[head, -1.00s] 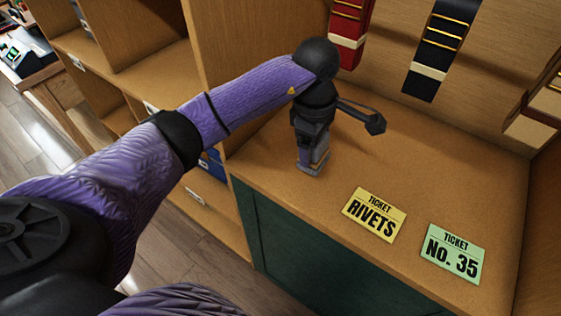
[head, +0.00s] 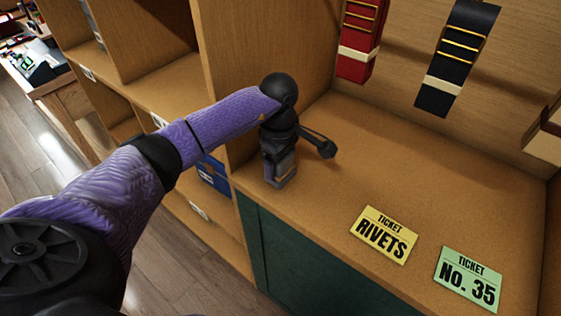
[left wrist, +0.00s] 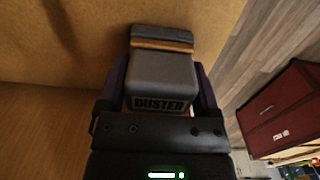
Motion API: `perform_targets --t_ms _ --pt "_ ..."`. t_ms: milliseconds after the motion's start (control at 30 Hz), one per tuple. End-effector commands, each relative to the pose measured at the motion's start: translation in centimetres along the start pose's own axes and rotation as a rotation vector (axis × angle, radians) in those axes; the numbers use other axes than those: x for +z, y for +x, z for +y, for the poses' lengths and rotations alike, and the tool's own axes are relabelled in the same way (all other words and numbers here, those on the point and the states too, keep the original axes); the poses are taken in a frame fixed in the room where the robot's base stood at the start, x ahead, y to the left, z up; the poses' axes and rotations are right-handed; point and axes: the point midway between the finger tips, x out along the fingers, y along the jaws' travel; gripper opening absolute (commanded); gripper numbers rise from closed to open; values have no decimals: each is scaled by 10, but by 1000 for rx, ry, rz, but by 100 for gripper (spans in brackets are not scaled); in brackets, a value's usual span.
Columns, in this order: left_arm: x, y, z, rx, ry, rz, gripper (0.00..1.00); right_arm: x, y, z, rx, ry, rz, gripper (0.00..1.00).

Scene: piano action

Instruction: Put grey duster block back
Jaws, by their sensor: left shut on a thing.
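The grey duster block (left wrist: 160,82), lettered DUSTER and with a copper-coloured strip across it, sits between the fingers of my left gripper (left wrist: 160,92) in the left wrist view. In the head view my left gripper (head: 279,170) points down over the left front part of the wooden shelf top, shut on the block. The block (head: 284,181) shows there only as a small grey end low between the fingers. I cannot tell whether it touches the wood. My right gripper is not in view.
A yellow RIVETS ticket (head: 384,236) and a green No. 35 ticket (head: 468,279) lie on the shelf top (head: 345,190). Red (head: 360,40) and black (head: 457,58) strapped pieces hang at the back. An upright wooden panel (head: 265,60) stands behind my gripper. The middle of the top is clear.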

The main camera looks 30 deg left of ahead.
Motion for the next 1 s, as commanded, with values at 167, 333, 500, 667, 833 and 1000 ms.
perform_targets --t_ms 167,333,500,667,833,1000 --pt "0 1 0 1 0 0 34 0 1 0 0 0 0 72" --pt "0 1 0 0 0 0 100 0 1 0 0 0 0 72" --pt "0 0 0 1 0 0 100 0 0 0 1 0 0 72" --pt "0 -26 1 5 -1 1 100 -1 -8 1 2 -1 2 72" --pt "0 -77 1 6 -1 2 100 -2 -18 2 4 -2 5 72" --pt "0 -112 1 4 -1 0 100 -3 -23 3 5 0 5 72"
